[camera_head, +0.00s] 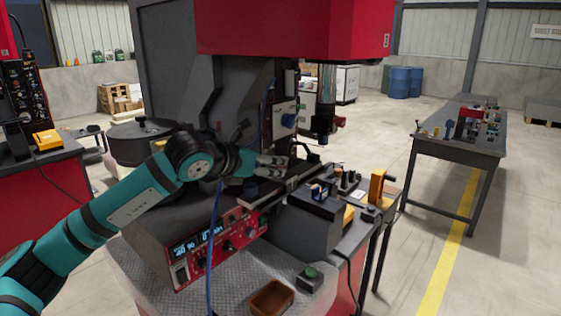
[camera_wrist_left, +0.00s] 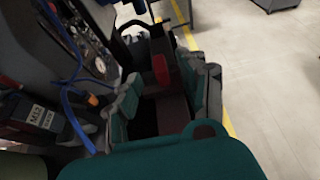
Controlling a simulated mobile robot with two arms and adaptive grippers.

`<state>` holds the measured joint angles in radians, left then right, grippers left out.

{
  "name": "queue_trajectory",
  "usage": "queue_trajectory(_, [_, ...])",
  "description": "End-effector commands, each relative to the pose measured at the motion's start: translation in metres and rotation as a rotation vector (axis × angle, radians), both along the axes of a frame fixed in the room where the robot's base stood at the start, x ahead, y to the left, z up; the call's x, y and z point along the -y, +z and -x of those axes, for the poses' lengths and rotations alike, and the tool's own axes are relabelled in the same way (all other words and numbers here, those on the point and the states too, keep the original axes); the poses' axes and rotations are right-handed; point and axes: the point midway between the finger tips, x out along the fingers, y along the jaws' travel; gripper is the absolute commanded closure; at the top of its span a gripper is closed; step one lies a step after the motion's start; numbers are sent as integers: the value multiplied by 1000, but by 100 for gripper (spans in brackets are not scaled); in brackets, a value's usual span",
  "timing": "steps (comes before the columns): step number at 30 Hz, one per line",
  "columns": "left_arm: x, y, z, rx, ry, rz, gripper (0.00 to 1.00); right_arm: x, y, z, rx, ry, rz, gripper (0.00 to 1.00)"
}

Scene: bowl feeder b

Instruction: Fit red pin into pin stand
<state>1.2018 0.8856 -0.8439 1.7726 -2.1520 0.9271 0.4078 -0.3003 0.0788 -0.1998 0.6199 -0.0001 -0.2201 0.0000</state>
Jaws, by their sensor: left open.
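My left gripper (camera_head: 275,166) reaches in from the left over the machine's narrow dark rail. In the left wrist view its two fingers stand apart, and the gripper (camera_wrist_left: 165,88) is open. A small upright red piece (camera_wrist_left: 160,70), which may be the red pin, shows between and beyond the fingertips in that view. It appears apart from both fingers. I cannot make out the red pin in the head view. I cannot tell for sure which part is the pin stand. My right gripper is not in view.
A dark box with small blue and white parts (camera_head: 318,191) stands right of the rail. A red control panel (camera_head: 215,246), a brown tray (camera_head: 271,298) and a green button box (camera_head: 310,277) are in front. A blue cable hangs beside my arm. The red housing (camera_head: 290,27) overhangs.

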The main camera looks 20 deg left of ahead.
Motion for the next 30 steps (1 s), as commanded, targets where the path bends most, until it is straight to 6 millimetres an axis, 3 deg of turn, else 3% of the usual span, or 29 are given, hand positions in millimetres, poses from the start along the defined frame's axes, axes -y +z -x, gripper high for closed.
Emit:
queue_trajectory(1, [3, 5, -7, -2, 0, 0, 58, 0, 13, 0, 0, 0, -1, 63])
queue_trajectory(6, [9, -7, -21, -2, 0, 0, 58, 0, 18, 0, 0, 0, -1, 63])
queue_trajectory(13, [9, -9, -23, -1, 0, 0, 58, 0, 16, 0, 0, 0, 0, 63])
queue_trajectory(23, [9, -9, -22, 0, 0, 0, 100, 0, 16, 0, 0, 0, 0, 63])
queue_trajectory(30, [9, -8, -22, 1, 0, 0, 100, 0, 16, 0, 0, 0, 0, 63])
